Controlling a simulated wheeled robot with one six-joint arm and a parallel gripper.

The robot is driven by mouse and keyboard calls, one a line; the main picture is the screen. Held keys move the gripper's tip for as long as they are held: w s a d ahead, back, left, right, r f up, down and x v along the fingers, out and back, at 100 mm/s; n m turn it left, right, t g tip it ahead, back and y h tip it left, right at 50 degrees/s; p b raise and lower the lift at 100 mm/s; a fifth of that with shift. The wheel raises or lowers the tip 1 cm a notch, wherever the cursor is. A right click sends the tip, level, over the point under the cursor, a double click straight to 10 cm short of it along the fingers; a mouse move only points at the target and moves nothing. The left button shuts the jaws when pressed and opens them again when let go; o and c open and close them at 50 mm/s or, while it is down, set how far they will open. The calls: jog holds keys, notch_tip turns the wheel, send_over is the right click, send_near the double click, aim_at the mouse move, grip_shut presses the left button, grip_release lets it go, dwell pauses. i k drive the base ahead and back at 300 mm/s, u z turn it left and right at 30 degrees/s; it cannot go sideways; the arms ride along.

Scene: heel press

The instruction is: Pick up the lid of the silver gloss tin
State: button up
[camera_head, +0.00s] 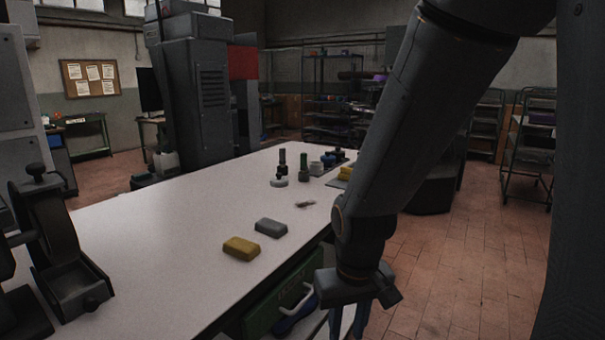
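Several small tins and jars stand at the far end of the white bench. A pale, low tin (316,168) is among them, but I cannot tell whether it is the silver gloss tin. A flat, pale round piece (279,183) lies in front of a dark bottle; I cannot tell whether it is a lid. My gripper (349,322) hangs at the bottom edge of the picture, beside the bench's right edge and far from the tins.
The white bench (160,235) carries a yellow block (241,248), a grey block (271,228), a small object (305,204), a dark bottle (282,163) and a green bottle (303,167). A dark machine (62,250) stands at left. My arm hides part of the bench's far right side.

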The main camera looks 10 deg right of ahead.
aim_at(279, 180)
jog(key=z, duration=0.6)
jog(key=k, duration=0.8)
jog(key=z, duration=0.8)
jog(key=k, duration=0.35)
jog(key=z, duration=0.6)
jog(key=i, duration=1.7)
jog(key=u, duration=0.55)
jog(key=i, duration=1.5)
jog(key=u, duration=1.45)
jog(key=i, duration=0.85)
jog(key=u, duration=1)
